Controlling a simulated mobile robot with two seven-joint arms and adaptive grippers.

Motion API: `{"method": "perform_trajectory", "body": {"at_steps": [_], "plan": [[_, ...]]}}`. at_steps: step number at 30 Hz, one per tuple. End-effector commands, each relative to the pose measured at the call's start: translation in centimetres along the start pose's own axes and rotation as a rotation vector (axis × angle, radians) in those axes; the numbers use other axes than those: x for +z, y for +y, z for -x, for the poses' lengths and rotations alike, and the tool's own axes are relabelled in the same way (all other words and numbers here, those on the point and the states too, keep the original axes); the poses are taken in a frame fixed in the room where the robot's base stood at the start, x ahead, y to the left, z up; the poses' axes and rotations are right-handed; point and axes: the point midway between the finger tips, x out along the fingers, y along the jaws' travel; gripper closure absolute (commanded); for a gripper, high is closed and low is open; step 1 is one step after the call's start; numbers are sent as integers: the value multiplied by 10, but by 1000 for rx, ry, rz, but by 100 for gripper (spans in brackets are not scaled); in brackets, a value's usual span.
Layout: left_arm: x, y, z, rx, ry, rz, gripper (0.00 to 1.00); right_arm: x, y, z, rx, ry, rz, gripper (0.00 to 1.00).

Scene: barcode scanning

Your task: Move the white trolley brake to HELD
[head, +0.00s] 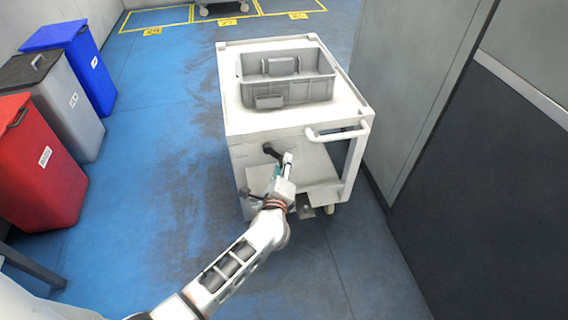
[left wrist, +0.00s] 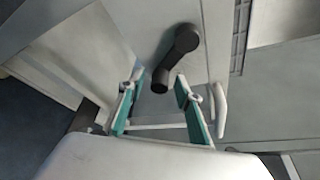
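The white trolley (head: 243,128) stands ahead of me on the blue floor. Its brake is a black lever (head: 270,150) on the trolley's near face, close to my left gripper (head: 282,164). In the left wrist view the lever (left wrist: 183,42) has a round pivot and an arm angled down to the left. Its free end lies between or just beyond the tips of my left gripper (left wrist: 158,80). The teal fingers are apart and I see no clear grip on the lever. No HELD marking is readable. My right gripper is not in view.
A grey bin (head: 258,69) sits on the trolley top. A white push handle (head: 338,133) sticks out at its near right corner. Grey panels (head: 480,190) stand close on the right. Blue, grey and red waste bins (head: 42,165) line the left. The floor between is clear.

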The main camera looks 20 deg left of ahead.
Motion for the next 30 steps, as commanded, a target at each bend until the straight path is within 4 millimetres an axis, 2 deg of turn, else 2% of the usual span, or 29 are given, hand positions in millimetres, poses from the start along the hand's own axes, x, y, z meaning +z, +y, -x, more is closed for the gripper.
{"method": "perform_trajectory", "body": {"at_steps": [6,14,15,18,19,30], "plan": [[-1,1,-15,1,1,-2,66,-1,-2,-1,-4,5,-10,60],[0,0,-17,-1,1,-2,66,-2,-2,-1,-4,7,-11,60],[0,0,-16,-1,1,-2,68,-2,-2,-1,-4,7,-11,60],[0,0,-16,0,1,-2,94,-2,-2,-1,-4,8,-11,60],[0,0,-16,-1,1,-2,100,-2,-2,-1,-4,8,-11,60],[3,2,-17,2,1,-8,100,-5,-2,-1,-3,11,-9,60]]}}
